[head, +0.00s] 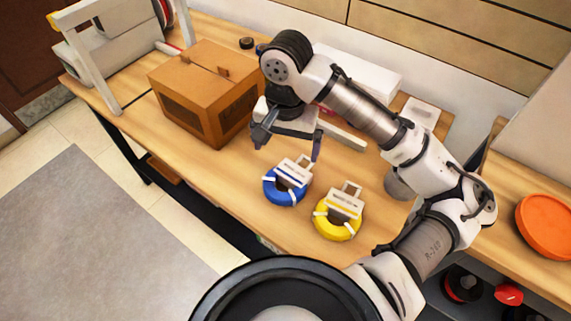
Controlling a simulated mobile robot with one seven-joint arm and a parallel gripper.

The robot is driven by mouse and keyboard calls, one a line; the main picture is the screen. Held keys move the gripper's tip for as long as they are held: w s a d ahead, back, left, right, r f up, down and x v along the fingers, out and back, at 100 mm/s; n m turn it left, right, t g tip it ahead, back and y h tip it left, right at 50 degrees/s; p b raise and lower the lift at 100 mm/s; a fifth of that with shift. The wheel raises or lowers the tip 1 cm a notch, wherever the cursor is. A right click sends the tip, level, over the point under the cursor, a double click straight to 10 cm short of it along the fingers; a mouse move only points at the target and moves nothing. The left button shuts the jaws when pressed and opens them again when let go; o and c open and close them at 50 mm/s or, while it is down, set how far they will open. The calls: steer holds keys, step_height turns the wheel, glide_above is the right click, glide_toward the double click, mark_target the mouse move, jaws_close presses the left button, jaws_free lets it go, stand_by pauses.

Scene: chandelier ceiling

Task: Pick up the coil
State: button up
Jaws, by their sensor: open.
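Two coils lie on the wooden table (222,176) near its front edge. One is a blue coil (284,196) with white ties and a pale label piece on top. The other is a yellow coil (336,230) to its right, with a similar pale piece on top. My gripper (287,147) is open and empty. It hangs above the table, just behind and above the blue coil in the picture, and appears apart from it. The yellow coil is further to the right of my gripper. Which coil is meant cannot be told from the picture.
A brown cardboard box (203,92) stands left of my gripper. A white machine frame (120,40) is at the far left end. White boxes (362,72) lie behind my arm. An orange disc (547,226) lies at the right. The table's front edge is close to both coils.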

glide_above(285, 187)
step_height(285, 187, down, 8)
steer(key=shift+s+d+r, duration=0.1)
steer(key=shift+d+r, duration=0.05)
steer(key=shift+r, duration=0.05)
steer(key=shift+f+p, duration=0.65)
steer(key=shift+f, duration=2.45)
steer(key=c, duration=0.8)
steer(key=shift+r, duration=0.1)
steer(key=shift+c, duration=0.2)
